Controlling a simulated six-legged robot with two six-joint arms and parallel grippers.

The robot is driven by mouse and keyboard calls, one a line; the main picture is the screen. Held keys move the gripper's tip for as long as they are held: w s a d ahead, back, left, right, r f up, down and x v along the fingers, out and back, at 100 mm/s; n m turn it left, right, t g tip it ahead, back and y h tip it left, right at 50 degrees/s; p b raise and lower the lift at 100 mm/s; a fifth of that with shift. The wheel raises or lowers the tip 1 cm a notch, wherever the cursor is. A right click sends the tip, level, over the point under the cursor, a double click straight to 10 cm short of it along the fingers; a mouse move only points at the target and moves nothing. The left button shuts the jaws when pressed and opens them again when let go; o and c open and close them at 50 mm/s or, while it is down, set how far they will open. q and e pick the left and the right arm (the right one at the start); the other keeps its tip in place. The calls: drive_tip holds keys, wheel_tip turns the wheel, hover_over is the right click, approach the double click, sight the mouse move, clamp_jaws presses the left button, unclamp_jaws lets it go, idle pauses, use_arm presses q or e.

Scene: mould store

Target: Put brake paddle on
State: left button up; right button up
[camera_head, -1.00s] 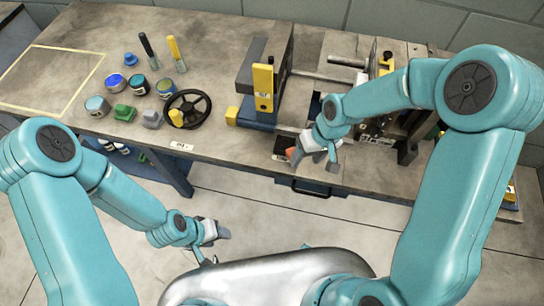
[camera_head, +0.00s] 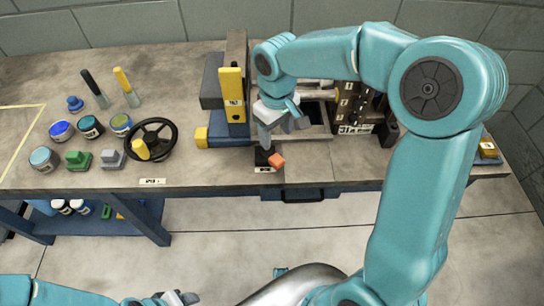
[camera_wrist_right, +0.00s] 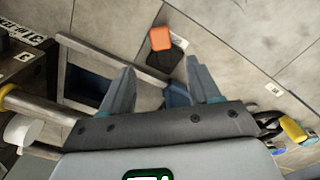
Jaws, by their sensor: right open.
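A small paddle with an orange end (camera_head: 277,161) and a black base (camera_head: 262,157) sits near the front edge of the bench; I take it as the brake paddle. It also shows in the right wrist view (camera_wrist_right: 160,39), just beyond the fingertips. My right gripper (camera_head: 284,131) is open and empty, above and slightly behind the paddle in the head view, not gripping it. Its two fingers stand apart in the right wrist view (camera_wrist_right: 160,68). My left gripper (camera_head: 178,299) shows only partly at the bottom edge, well away from the bench; its jaws are unclear.
A yellow upright lever (camera_head: 231,92) stands left of my right gripper. A black handwheel (camera_head: 151,139) and several tins and small blocks lie farther left. A dark labelled panel (camera_head: 358,103) stands to the right. The bench front (camera_head: 225,172) around the paddle is mostly clear.

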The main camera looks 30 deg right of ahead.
sight(276, 158)
wheel_tip(276, 158, down, 10)
drive_tip(key=shift+s+r+b, duration=0.15)
drive_tip(key=shift+r+b, duration=0.1)
drive_tip(key=shift+b, duration=0.25)
drive_tip(key=c, duration=1)
